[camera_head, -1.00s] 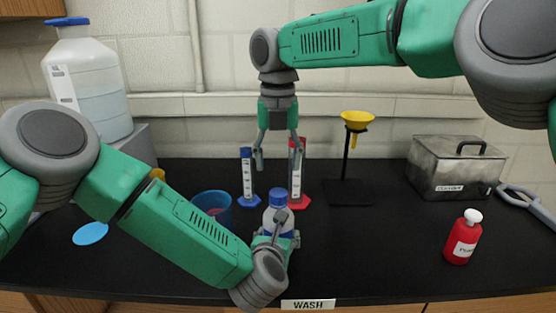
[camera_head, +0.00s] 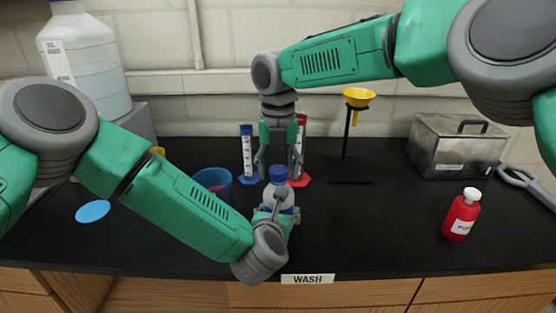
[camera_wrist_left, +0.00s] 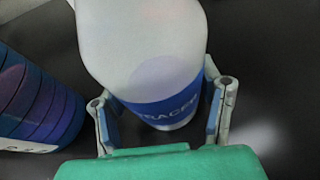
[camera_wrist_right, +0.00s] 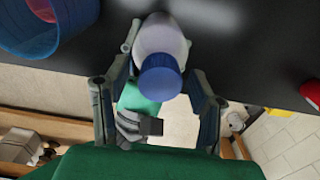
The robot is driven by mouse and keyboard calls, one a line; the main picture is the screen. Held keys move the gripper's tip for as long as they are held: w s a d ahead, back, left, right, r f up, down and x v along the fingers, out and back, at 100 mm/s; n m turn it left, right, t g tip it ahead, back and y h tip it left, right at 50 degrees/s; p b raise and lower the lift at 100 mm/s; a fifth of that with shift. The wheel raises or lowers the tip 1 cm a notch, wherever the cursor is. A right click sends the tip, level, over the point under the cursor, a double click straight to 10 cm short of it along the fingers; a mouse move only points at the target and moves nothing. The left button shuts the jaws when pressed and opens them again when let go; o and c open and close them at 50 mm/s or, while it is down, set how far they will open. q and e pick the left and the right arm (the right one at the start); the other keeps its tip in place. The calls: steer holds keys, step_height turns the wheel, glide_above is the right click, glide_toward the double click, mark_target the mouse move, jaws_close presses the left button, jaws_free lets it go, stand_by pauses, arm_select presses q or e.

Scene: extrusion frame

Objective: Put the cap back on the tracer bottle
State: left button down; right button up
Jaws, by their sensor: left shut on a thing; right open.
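The tracer bottle (camera_head: 279,191) is a white bottle with a blue label, upright at the middle of the bench; "TRACER" shows on it in the left wrist view (camera_wrist_left: 145,45). The blue cap (camera_head: 278,174) sits on top of the bottle; it also shows in the right wrist view (camera_wrist_right: 160,77). How tightly it sits cannot be seen. My left gripper (camera_head: 277,212) is shut around the bottle's lower body, at label height. My right gripper (camera_head: 278,172) points down over the bottle, open, its fingers on either side of the cap with gaps in the right wrist view (camera_wrist_right: 162,95).
A blue cup (camera_head: 213,182) stands close left of the bottle. Blue and red-based cylinders (camera_head: 247,155) stand behind, with a yellow funnel (camera_head: 358,97) on a stand. A red bottle (camera_head: 462,215) and metal box (camera_head: 450,145) are at right.

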steer(key=shift+c, duration=0.4)
jaws_close()
steer(key=m, duration=0.6)
steer(key=shift+m, duration=0.3)
steer(key=m, duration=0.4)
steer(key=shift+m, duration=0.4)
steer(key=m, duration=0.7)
steer(key=shift+a, duration=0.1)
steer(key=m, duration=0.4)
steer(key=shift+m, duration=0.3)
steer(key=m, duration=0.3)
steer(key=shift+w, duration=0.1)
